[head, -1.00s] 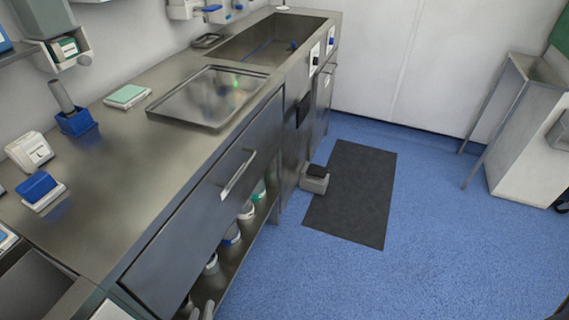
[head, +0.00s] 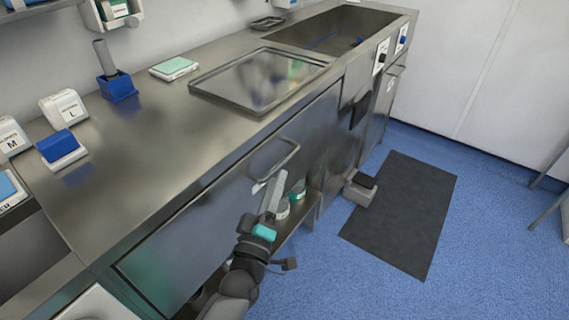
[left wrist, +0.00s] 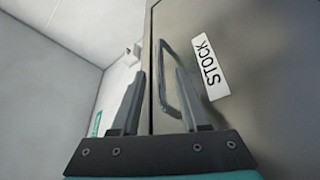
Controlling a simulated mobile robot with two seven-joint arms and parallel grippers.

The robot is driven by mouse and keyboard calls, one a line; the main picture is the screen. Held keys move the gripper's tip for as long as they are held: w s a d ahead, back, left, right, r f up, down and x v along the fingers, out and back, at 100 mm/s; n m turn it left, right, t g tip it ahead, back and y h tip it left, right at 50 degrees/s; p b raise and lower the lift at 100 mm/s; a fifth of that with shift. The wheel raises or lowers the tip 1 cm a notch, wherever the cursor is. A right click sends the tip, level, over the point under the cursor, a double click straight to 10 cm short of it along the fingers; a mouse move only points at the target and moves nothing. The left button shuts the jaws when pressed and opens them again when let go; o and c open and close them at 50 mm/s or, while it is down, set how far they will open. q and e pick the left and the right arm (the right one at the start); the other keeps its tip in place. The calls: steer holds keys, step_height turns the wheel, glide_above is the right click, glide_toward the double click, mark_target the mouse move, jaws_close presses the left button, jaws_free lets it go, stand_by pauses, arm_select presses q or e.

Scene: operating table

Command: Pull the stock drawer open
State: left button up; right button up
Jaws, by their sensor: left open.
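The stock drawer (head: 215,205) is a wide steel front under the worktop, flush with the cabinet and closed. Its bar handle (head: 275,160) shows near the top of the front, and in the left wrist view the handle (left wrist: 172,82) stands beside a white STOCK label (left wrist: 209,66). My left gripper (head: 272,190) is just below and in front of the handle in the head view. In the left wrist view its open fingers (left wrist: 158,88) point at the drawer, with the handle ahead between and beyond the tips; I cannot tell whether they touch it. My right gripper is out of view.
The steel worktop (head: 150,150) carries a tray (head: 260,80), a blue holder (head: 118,87) and several small boxes. Tubs stand on the open shelf below the drawer. A grey pedal (head: 360,188) and dark mat (head: 402,210) are on the floor. Blue floor is clear in front.

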mark_target(284, 159)
arm_select(q)
steer(key=b+x, duration=0.1)
steer(key=x, duration=0.4)
steer(key=shift+w+f, duration=0.1)
steer(key=shift+x, duration=0.85)
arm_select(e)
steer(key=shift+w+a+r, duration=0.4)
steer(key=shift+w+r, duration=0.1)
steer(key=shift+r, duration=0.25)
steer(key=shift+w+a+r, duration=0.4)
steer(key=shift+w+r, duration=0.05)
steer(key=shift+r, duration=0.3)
arm_select(q)
steer(key=shift+c, duration=0.2)
jaws_close()
